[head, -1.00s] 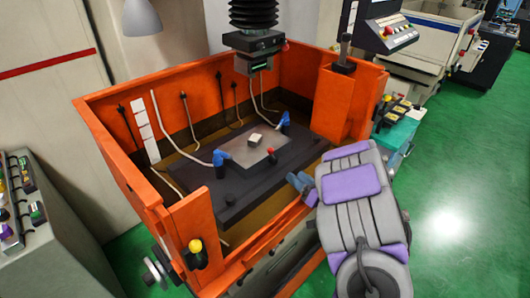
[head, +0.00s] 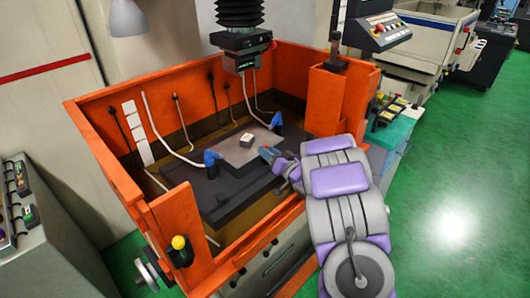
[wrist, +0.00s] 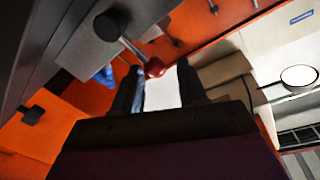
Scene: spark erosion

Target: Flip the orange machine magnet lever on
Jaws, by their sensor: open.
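The orange machine (head: 110,160) is an open orange tank with a dark work table (head: 215,205) inside. The lever, a thin metal rod with a red ball knob (wrist: 154,67), rises from a dark round pivot (wrist: 108,25) on a grey plate in the wrist view. My gripper (wrist: 160,78) is open, and the knob appears between or just past its two dark fingertips; I cannot tell whether they touch it. In the head view my gripper (head: 268,153) is over the right side of the work table, and the lever is hidden behind it.
A small pale block (head: 246,140) sits on a grey plate on the work table. Blue nozzles (head: 211,160) with white hoses stand beside it. The machine head (head: 240,41) hangs above. The tank's front wall (head: 255,245) and right orange post (head: 325,100) are near my arm.

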